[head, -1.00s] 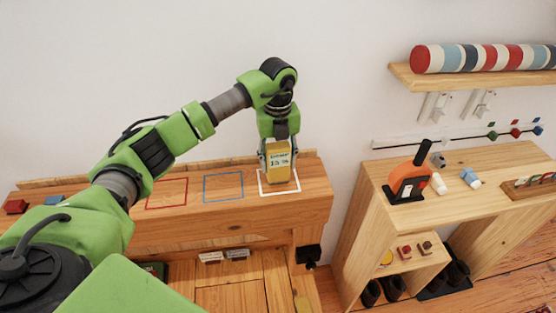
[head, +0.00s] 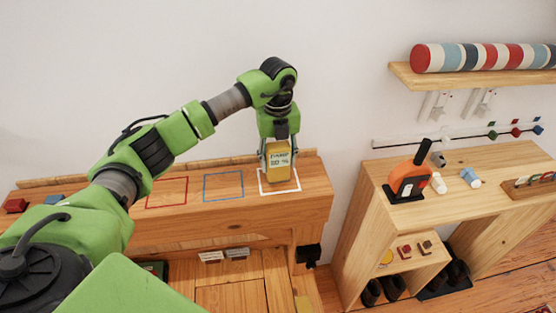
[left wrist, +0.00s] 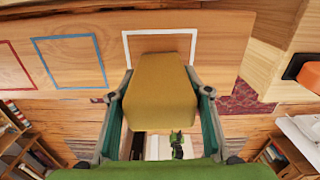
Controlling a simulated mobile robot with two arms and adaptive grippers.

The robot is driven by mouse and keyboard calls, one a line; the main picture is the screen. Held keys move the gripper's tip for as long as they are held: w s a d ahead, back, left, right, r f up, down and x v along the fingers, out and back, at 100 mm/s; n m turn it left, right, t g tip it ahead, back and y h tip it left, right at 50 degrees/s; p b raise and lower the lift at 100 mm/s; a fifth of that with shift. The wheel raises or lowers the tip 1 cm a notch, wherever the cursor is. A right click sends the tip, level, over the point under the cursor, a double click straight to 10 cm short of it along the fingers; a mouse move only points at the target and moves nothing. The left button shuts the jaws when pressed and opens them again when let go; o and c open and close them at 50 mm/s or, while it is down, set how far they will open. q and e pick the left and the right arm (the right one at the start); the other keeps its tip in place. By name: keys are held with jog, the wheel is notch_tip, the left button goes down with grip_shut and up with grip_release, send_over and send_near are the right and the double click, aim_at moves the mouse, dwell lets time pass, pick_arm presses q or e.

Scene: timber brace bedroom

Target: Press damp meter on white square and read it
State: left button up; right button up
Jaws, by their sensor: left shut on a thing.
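The yellow damp meter (head: 278,170) stands upright inside the white square outline (head: 297,186) on the wooden ledge (head: 235,209). Its lower end appears to touch the wood. My left gripper (head: 278,148) is shut on the meter from above, a finger on each side. In the left wrist view, the meter (left wrist: 160,95) sits between the two fingers, and the white outline (left wrist: 159,32) shows beyond it. The meter hides part of the square. My right gripper is not in view.
A blue square outline (head: 223,187) and a red one (head: 167,192) lie left of the white one. Red (head: 15,206) and blue (head: 54,199) blocks sit at the ledge's left end. Right of a gap, a wooden bench (head: 460,206) holds an orange tool (head: 408,180).

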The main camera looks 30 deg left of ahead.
aim_at(278, 145)
pick_arm(q)
jog(key=shift+r+p, duration=2.35)
jog(key=shift+r, duration=1.15)
